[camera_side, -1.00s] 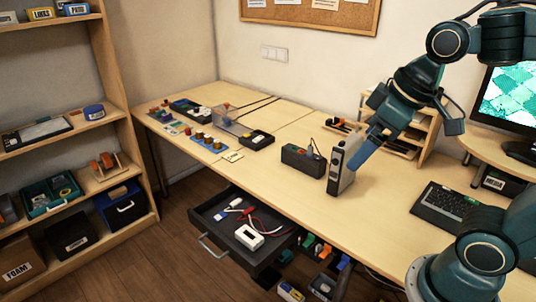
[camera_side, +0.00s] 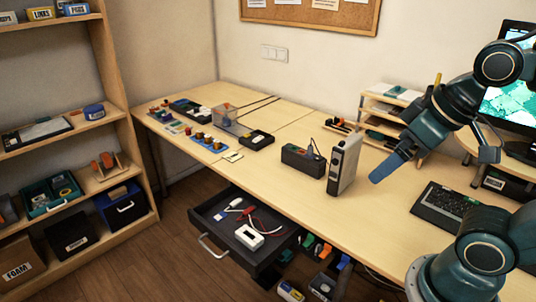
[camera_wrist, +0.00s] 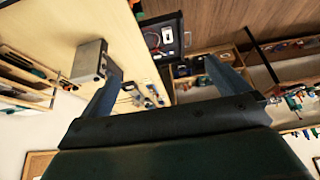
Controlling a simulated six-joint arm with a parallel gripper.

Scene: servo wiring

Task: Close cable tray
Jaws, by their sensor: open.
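The cable tray is a dark drawer (camera_side: 240,261) under the front of the desk. It is pulled out, with a light bar handle (camera_side: 213,246) on its front. A white box (camera_side: 249,236) and red and white cables lie inside. The drawer also shows at the top of the wrist view (camera_wrist: 176,42). My gripper (camera_side: 378,179) is open and empty, above the desk top, right of and higher than the drawer. Both fingers (camera_wrist: 163,66) show apart in the wrist view, with nothing between them.
An upright grey unit (camera_side: 344,165) stands on the desk just left of my gripper, with a dark box (camera_side: 303,160) beside it. A keyboard (camera_side: 445,205) lies to the right. Colored bins (camera_side: 315,248) are below the desk. The floor before the drawer is clear.

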